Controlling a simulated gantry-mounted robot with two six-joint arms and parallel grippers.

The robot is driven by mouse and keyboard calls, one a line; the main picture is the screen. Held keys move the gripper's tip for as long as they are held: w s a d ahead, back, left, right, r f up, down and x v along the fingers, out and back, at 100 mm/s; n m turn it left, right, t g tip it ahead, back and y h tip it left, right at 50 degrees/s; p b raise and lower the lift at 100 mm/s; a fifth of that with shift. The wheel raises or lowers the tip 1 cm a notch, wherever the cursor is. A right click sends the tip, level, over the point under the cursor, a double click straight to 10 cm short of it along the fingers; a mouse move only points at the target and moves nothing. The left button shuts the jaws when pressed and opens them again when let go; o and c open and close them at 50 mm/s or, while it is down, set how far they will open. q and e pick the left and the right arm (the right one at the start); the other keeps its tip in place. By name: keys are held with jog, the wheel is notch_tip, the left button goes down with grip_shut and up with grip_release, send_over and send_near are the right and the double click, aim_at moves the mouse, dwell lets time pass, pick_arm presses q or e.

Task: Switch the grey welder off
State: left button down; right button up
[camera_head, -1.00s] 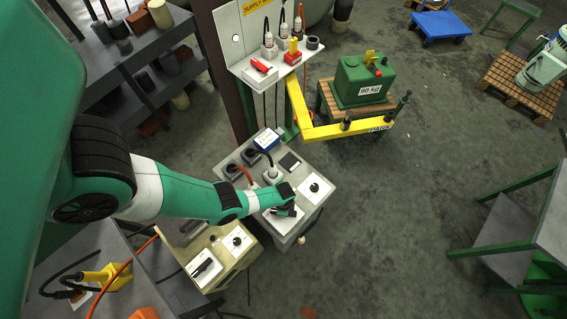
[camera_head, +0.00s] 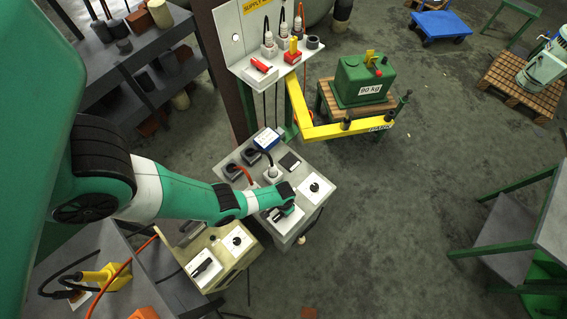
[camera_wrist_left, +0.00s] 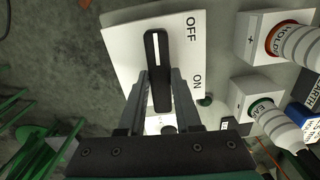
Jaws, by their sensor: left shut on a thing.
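The grey welder (camera_head: 318,204) stands in the middle of the head view, with cables plugged into its top. In the left wrist view its white switch plate (camera_wrist_left: 122,42) reads OFF at the far end and ON nearer me. A black switch handle (camera_wrist_left: 156,48) with a white line lies across the plate. My left gripper (camera_wrist_left: 160,88) is shut on this handle, one finger on each side. In the head view the left gripper (camera_head: 283,212) covers much of the switch. I cannot tell which label the handle is set to. My right gripper is not in view.
A beige welder (camera_head: 218,252) with its own switch stands close at the left. Cable sockets (camera_wrist_left: 262,38) marked HOLDER and EARTH sit beside the switch plate. A supply panel (camera_head: 235,40) and a yellow arm (camera_head: 330,131) stand behind.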

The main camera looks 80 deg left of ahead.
pick_arm(q)
jog(key=shift+n, duration=0.6)
jog(key=c, duration=0.6)
grip_release()
